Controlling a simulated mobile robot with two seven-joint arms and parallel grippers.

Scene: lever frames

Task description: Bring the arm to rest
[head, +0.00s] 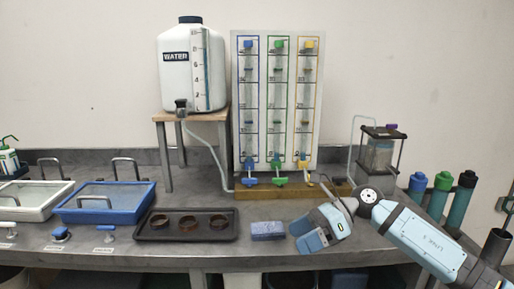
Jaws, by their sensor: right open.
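My right arm (420,243) reaches in from the lower right, over the front right of the grey bench. My right gripper (312,238) is open, and I see nothing between its fingers. It is just right of a small blue block (268,230) and apart from it. It is in front of the panel (276,100) with blue, green and yellow columns. The panel's blue lever (252,181), green lever (280,180) and yellow lever (304,163) are at its foot, behind the gripper. My left gripper is not in view.
A white water tank (192,70) stands on a wooden stand (168,116) at the back. A dark tray (148,233) with three rings, a blue lidded tray (80,215) and a white tray (15,212) sit left. A clear container (378,155) and coloured cylinders (440,190) stand right.

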